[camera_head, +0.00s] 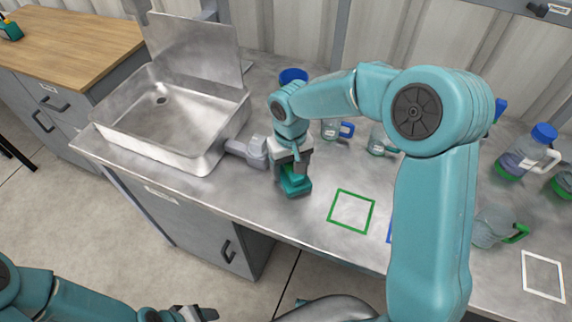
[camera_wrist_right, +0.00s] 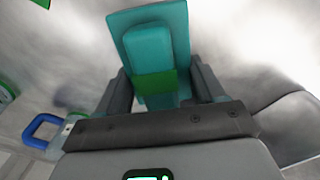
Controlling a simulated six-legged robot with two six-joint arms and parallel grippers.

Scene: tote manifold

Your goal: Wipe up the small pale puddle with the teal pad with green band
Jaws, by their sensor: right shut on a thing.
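The teal pad with green band (camera_head: 296,186) is in my right gripper (camera_head: 291,166), at the counter just right of the sink. My right gripper is shut on the pad's narrower grip part. In the right wrist view the pad (camera_wrist_right: 153,50) lies between the two fingers (camera_wrist_right: 160,88), its wide face pointing away and the green band across the grip. The pad is at or close above the metal counter; I cannot tell if it touches. The small pale puddle cannot be made out against the mottled, shiny metal. My left gripper (camera_head: 196,313) is at the bottom edge, partly cut off.
The steel sink (camera_head: 150,148) stands left of the pad, with a grey fitting (camera_head: 247,150) between them. Blue-handled cups (camera_head: 332,130) stand behind. A green outline (camera_head: 348,226) lies to the right; a green-handled jug (camera_head: 490,228) and blue-capped bottle (camera_head: 527,155) are farther right.

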